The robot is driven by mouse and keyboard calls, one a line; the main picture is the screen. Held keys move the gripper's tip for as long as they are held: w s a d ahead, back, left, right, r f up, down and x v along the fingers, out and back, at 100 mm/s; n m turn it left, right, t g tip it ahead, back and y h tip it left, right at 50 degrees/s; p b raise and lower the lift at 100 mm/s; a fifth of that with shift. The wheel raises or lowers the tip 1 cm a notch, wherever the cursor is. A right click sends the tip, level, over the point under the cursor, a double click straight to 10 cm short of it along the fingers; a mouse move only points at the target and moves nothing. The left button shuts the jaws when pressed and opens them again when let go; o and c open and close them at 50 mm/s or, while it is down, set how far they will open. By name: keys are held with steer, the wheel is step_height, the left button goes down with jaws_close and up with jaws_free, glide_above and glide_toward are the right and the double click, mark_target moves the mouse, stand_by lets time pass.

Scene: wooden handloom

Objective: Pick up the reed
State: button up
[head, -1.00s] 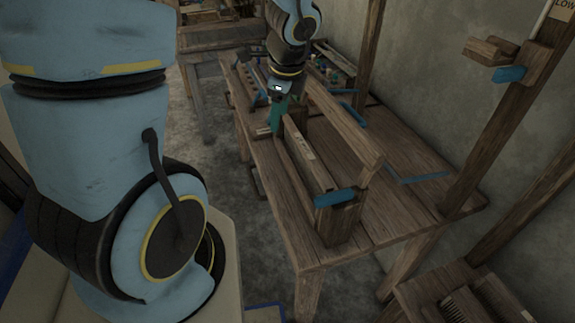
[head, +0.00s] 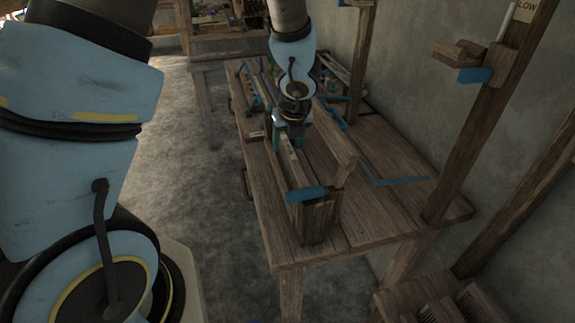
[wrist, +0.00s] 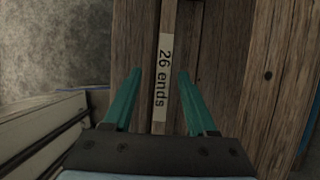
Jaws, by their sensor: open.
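The long narrow wooden bar labelled "26 ends" (wrist: 167,22), which I take to be the reed, runs lengthwise up the middle of the wrist view. In the head view it looks like the pale-topped slat (head: 291,168) in a wooden holder on the table. My gripper (wrist: 161,78) is open, with one teal finger on each side of the bar and nothing clamped. In the head view my gripper (head: 277,137) is over the far part of the slat. I cannot tell how deep the fingers reach, and the arm hides that far part.
The wooden table (head: 385,223) carries a taller board (head: 337,137) beside the slat, a blue piece (head: 306,194) at the near end and a blue angle (head: 400,181) to the right. A wooden post (head: 484,110) rises at the right.

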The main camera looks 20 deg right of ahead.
steer(key=b, duration=0.1)
glide_above(287, 170)
steer(key=x, duration=0.2)
steer(key=s+x, duration=0.1)
steer(key=x, duration=0.1)
steer(key=shift+w+d+f, duration=0.1)
steer(key=shift+f, duration=0.5)
jaws_close()
